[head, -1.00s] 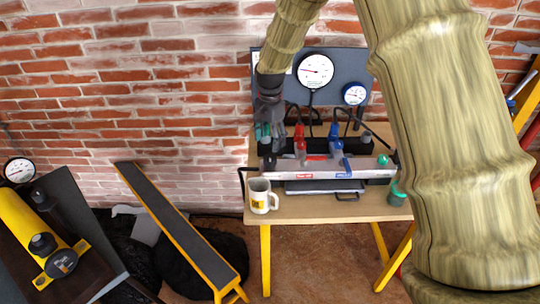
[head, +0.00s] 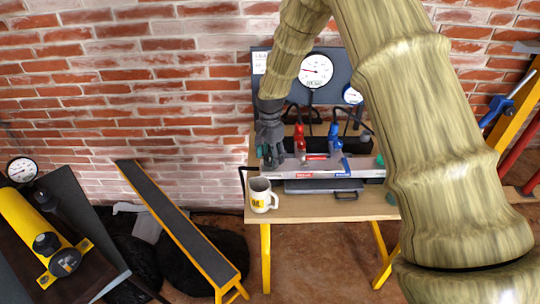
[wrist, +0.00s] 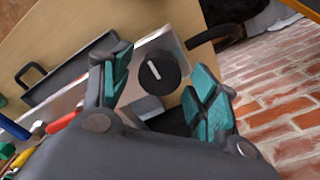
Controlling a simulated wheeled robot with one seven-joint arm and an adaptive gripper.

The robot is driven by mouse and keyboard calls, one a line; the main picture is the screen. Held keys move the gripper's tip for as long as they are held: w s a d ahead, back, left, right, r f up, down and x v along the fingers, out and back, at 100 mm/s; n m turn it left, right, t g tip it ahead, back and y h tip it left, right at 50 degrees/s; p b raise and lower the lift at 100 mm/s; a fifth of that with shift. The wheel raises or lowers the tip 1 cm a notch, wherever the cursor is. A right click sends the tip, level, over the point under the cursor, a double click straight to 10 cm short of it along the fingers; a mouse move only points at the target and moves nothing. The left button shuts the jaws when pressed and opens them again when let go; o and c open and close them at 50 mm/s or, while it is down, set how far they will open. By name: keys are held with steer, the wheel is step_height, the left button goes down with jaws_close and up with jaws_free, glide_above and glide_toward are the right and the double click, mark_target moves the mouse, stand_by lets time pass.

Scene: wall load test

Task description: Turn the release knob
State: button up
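The round black knob (wrist: 152,76) with a white pointer line shows in the wrist view, on the end of a grey metal panel. It lies between my gripper's two teal-padded fingers (wrist: 163,92), which are spread apart, with gaps visible on both sides of the knob. In the head view my gripper (head: 271,158) is at the left end of the pale panel (head: 330,171) on the wooden table, and it hides the knob there. I cannot tell how far the fingertips are above the knob's face.
A red lever (head: 300,137) and a blue lever (head: 334,136) stand right of my gripper. A mug (head: 262,196) stands near the table's front left. A large gauge (head: 315,70) is on the board behind. A black tray handle (wrist: 31,74) shows in the wrist view.

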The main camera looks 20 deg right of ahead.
steer(key=c, duration=0.8)
steer(key=shift+c, duration=0.2)
steer(key=shift+n, duration=0.3)
steer(key=n+p, duration=0.1)
steer(key=n, duration=0.2)
steer(key=shift+n, duration=0.3)
steer(key=n+p, duration=0.1)
steer(key=n, duration=0.8)
steer(key=n+p, duration=0.1)
steer(key=n, duration=0.3)
steer(key=shift+n, duration=0.3)
